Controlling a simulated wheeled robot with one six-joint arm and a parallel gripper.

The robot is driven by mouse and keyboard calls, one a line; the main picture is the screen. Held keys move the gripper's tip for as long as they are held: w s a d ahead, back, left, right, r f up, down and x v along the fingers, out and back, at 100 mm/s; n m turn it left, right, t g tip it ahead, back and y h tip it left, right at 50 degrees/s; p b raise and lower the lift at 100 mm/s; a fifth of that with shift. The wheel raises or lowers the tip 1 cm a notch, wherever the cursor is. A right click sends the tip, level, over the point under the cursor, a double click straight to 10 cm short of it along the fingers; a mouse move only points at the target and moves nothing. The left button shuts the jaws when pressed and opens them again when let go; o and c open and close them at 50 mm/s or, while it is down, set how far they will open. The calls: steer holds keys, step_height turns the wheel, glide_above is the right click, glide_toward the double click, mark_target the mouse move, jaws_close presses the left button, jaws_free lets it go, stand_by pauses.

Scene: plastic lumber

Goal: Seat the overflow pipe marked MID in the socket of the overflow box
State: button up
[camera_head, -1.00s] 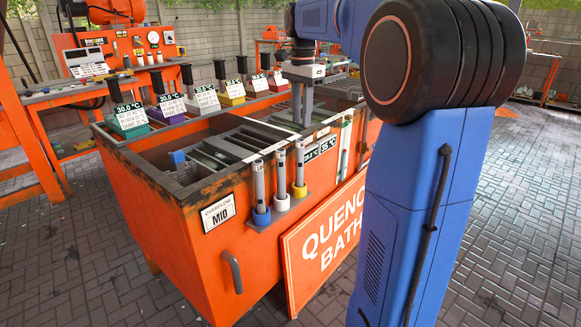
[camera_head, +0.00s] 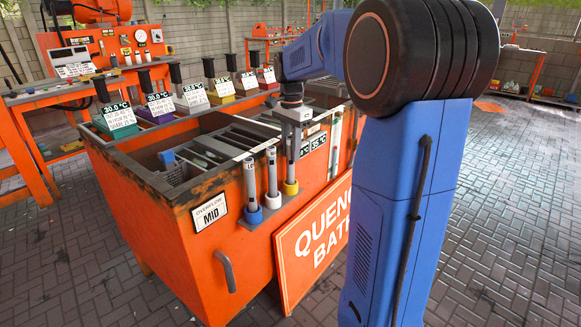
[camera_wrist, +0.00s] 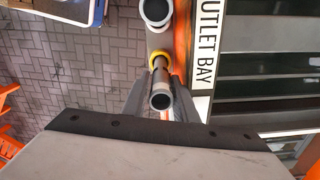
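Three grey overflow pipes stand upright in a rack on the bath's front: one with a blue collar (camera_head: 252,190), one with a white collar (camera_head: 272,180) and one with a yellow collar (camera_head: 291,176). Their small labels are too blurred to read surely. My gripper (camera_head: 292,140) points down over the yellow-collared pipe. In the wrist view, that pipe's open top (camera_wrist: 161,101) lies between the two fingers, which look open around it. The sign "OVERFLOW MID" (camera_head: 210,211) is on the bath's left front. The overflow box and its socket are not clearly visible.
The orange quench bath (camera_head: 190,250) has several tagged blocks along its back edge. A "QUENCH BATH" board (camera_head: 315,245) leans on its front. An orange bench (camera_head: 75,95) stands behind left. Paved floor is clear at right.

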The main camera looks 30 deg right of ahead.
mark_target(291, 166)
step_height(291, 166, down, 5)
steer(key=shift+r, duration=0.1)
stand_by(0.3)
jaws_close()
